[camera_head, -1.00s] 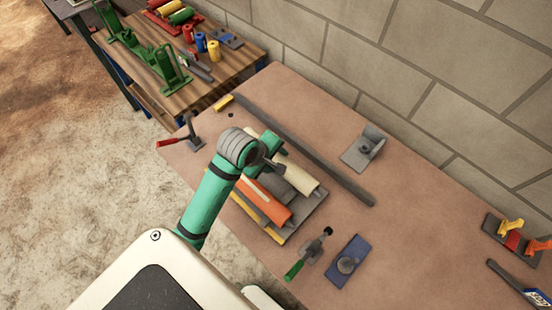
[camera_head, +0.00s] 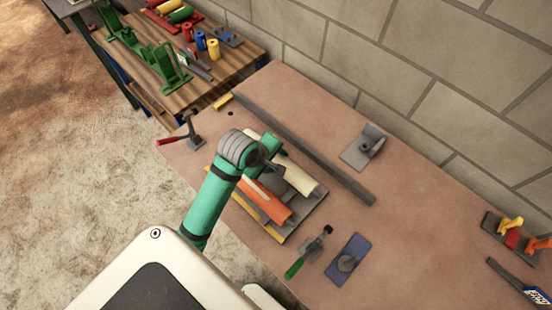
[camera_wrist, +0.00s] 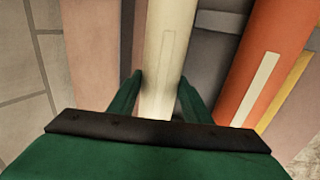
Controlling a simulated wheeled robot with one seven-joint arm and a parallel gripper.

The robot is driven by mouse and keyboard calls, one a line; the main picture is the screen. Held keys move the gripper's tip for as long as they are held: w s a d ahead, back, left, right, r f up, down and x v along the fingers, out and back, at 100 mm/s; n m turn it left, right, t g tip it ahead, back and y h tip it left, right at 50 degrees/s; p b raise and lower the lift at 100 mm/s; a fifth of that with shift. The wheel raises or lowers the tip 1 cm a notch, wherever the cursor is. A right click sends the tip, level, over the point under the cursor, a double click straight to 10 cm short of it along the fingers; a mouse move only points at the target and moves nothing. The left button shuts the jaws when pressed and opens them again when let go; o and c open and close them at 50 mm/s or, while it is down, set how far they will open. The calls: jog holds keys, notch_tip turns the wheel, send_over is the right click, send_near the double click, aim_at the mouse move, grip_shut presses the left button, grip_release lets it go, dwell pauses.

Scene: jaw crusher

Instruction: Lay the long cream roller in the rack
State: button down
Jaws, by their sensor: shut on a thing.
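The long cream roller (camera_head: 297,177) lies along the grey tray (camera_head: 312,203) on the near bench, beside a shorter-looking orange roller (camera_head: 268,203). In the wrist view the cream roller (camera_wrist: 165,50) runs between the two green fingers of my gripper (camera_wrist: 158,88), which are shut on it. I cannot tell whether it is clear of the tray. A green frame with upright ends (camera_head: 135,45), which looks like the rack, stands on the wooden table at the upper left.
A long dark bar (camera_head: 305,148) lies behind the tray. A red-handled tool (camera_head: 185,137), a green-handled clamp (camera_head: 310,250), a blue plate (camera_head: 348,260) and a grey bracket (camera_head: 364,148) sit around it. Coloured cylinders (camera_head: 200,42) stand beside the green frame. A block wall backs the bench.

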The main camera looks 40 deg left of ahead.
jog(key=shift+f, duration=0.7)
jog(key=c, duration=0.9)
grip_release()
jog(key=shift+f, duration=0.1)
jog(key=shift+f, duration=0.1)
jog(key=v, duration=1.1)
jog(key=shift+w, duration=0.1)
